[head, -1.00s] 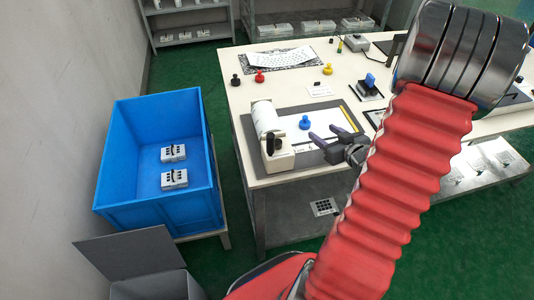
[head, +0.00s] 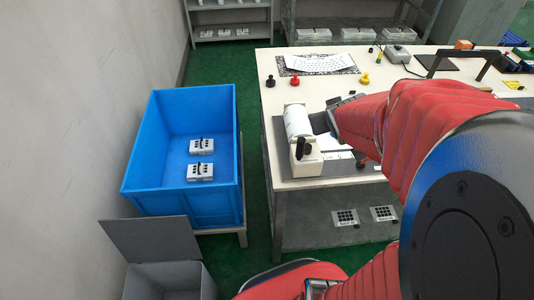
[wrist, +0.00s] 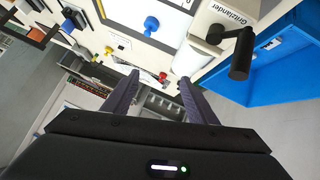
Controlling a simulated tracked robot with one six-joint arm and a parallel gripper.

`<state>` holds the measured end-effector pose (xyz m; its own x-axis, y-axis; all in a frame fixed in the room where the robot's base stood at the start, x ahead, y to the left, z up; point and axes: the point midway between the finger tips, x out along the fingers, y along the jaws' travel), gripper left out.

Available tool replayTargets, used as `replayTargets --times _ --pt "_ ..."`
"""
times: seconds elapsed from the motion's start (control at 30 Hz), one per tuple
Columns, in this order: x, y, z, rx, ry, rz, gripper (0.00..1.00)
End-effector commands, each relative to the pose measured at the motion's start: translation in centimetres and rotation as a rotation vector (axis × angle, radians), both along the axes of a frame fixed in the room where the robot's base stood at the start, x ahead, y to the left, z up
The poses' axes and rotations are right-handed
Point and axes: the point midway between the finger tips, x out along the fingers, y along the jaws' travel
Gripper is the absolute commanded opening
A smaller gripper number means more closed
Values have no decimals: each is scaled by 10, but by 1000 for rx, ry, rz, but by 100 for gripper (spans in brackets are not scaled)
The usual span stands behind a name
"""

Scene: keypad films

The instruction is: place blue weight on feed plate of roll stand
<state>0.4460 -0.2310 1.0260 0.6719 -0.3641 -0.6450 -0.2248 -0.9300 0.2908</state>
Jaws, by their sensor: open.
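The blue weight (wrist: 151,25) shows in the wrist view, standing at or near the edge of the white sheet on the grey mat; I cannot tell exactly what its base rests on. In the head view my arm and gripper hide it. The roll stand (head: 306,160) has a white roll (head: 298,120) and a black handle. Its labelled side (wrist: 230,14) and handle (wrist: 240,52) also show in the wrist view. The feed plate is mostly hidden behind my arm. My gripper (head: 320,123) is beside the roll, open and empty; its fingers (wrist: 158,82) are spread apart, clear of the weight.
A black weight (head: 270,81), a red weight (head: 295,79) and a yellow weight (head: 365,78) stand farther back on the table. A blue crate (head: 181,195) with two grey devices is left of the table. A grey open-lidded bin (head: 165,280) stands in front.

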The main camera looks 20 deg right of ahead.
Motion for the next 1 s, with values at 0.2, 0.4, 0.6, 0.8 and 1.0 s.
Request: replayTargets --times 0.2,0.4,0.6,0.8,1.0 --pt "-21 56 26 55 53 1 52" --pt "-51 112 41 132 117 27 52" --pt "-92 171 52 225 194 87 52" --pt "-133 218 57 306 272 159 52" --pt "-148 232 58 331 302 186 52"
